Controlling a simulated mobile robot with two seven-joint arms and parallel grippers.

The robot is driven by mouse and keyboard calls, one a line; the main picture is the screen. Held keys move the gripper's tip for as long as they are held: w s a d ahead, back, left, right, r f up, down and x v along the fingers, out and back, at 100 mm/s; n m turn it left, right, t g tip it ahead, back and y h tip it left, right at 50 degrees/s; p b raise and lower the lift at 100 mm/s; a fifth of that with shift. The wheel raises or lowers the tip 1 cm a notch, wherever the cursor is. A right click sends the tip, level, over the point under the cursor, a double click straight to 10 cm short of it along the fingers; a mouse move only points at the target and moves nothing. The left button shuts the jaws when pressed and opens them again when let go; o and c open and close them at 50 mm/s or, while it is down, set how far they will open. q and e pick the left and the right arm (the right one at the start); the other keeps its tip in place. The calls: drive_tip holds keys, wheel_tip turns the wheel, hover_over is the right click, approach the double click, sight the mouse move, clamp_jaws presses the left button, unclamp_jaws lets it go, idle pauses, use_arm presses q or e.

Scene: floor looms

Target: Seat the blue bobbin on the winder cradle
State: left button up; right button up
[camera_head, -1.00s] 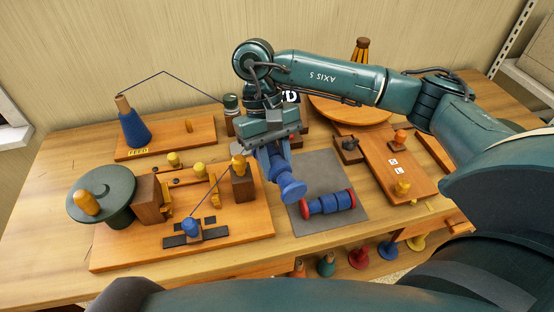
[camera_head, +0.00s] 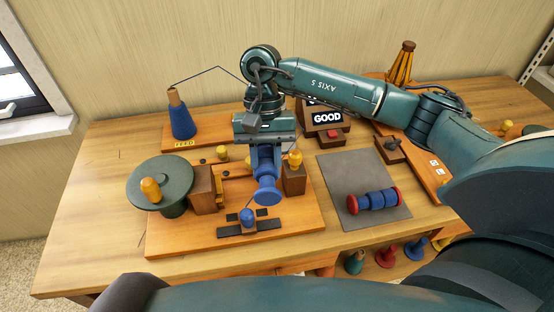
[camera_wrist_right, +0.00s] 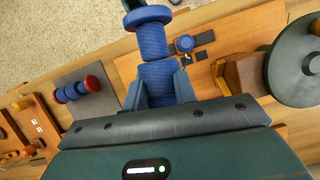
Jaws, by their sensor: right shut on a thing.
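My right gripper (camera_head: 264,152) is shut on the blue bobbin (camera_head: 267,188), a spool with wide blue flanges. In the right wrist view, the bobbin (camera_wrist_right: 152,42) sticks out from between the fingers (camera_wrist_right: 158,84). The winder's orange board (camera_head: 170,240) lies under the gripper. Two brown blocks stand on it, one on the left (camera_head: 205,192) and one on the right (camera_head: 294,180). The bobbin appears above the board, in front of the gap between them; the arm and bobbin partly hide the cradle area. My left gripper is out of view.
A dark green wheel with an orange knob (camera_head: 151,189) stands at the board's left. A blue feed cone (camera_head: 182,120) stands behind. A red-ended blue bobbin set (camera_head: 373,199) lies on the grey mat (camera_head: 338,170).

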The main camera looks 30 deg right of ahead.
use_arm(q)
drive_tip(key=p, duration=0.1)
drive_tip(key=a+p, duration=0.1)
drive_tip(key=p, duration=0.1)
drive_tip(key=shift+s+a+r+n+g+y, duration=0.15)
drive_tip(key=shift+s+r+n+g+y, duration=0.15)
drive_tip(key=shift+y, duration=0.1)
use_arm(e)
drive_tip(key=w+a+f+m+t+y, duration=0.2)
drive_tip(key=w+m+t, duration=0.3)
drive_tip(key=m, duration=1.1)
drive_tip(key=shift+w+a+m+y, duration=0.3)
drive_tip(key=shift+w+a+m, duration=0.1)
drive_tip(key=shift+w, duration=0.6)
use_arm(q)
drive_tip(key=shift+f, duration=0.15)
